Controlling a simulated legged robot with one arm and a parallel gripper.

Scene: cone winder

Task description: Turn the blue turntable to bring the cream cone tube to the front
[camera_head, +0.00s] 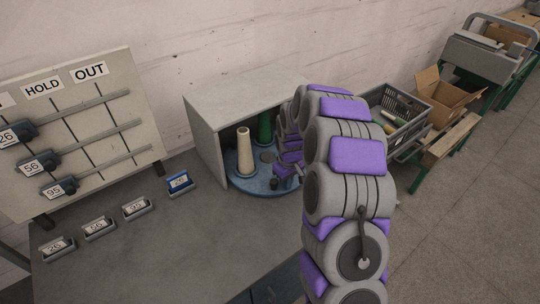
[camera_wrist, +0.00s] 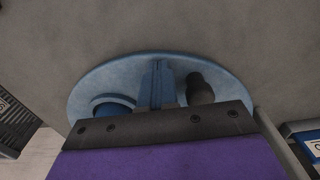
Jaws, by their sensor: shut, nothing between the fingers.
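The blue turntable (camera_head: 250,188) sits inside an open-fronted grey cabinet. The cream cone tube (camera_head: 245,153) stands upright on its left part. A green cone tube (camera_head: 265,127) stands behind it, partly hidden by my arm. My gripper (camera_head: 282,172) is low over the turntable's right front, to the right of the cream tube. In the wrist view, the shut, empty fingers (camera_wrist: 158,84) are over the turntable (camera_wrist: 98,78). A dark knob (camera_wrist: 200,88) is just to the right of the fingers there. I cannot tell whether they touch it. The cream tube is not recognisable in that view.
The cabinet (camera_head: 205,140) has a side wall left of the turntable and a top above. A board with rails (camera_head: 85,120) stands at left. Several small label holders (camera_head: 136,208) lie on the bench. A grey crate (camera_head: 400,115) and cardboard box (camera_head: 445,95) are at right.

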